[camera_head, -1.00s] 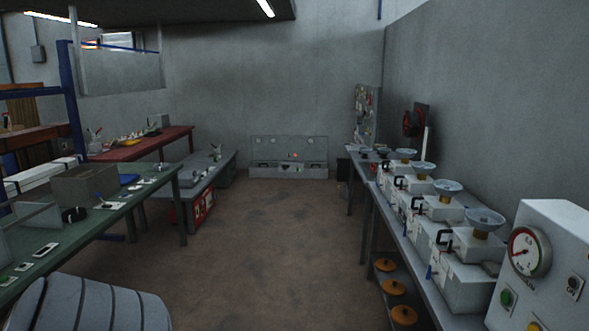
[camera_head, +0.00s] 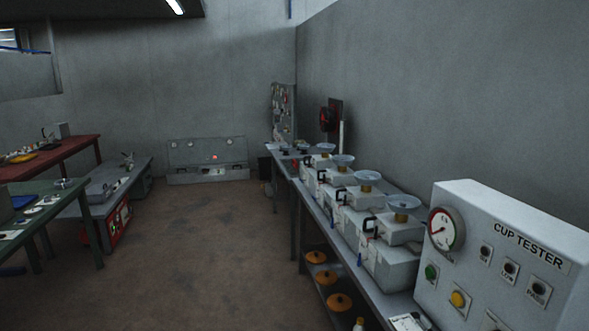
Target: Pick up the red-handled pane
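I cannot make out a red-handled pane in this view. On the right-hand bench (camera_head: 322,213) stands a row of grey box-like devices (camera_head: 388,262) with black handles and clear shallow cups (camera_head: 403,202) on top. A red round item (camera_head: 327,119) hangs on the right wall, too small to identify. Neither of my grippers is in view.
A cup tester (camera_head: 505,262) with a gauge stands near at the right. Orange discs (camera_head: 338,302) lie on the shelf below the bench. A green table (camera_head: 70,193), a red table (camera_head: 62,154) and a low grey bench (camera_head: 133,180) stand left. The middle floor is clear.

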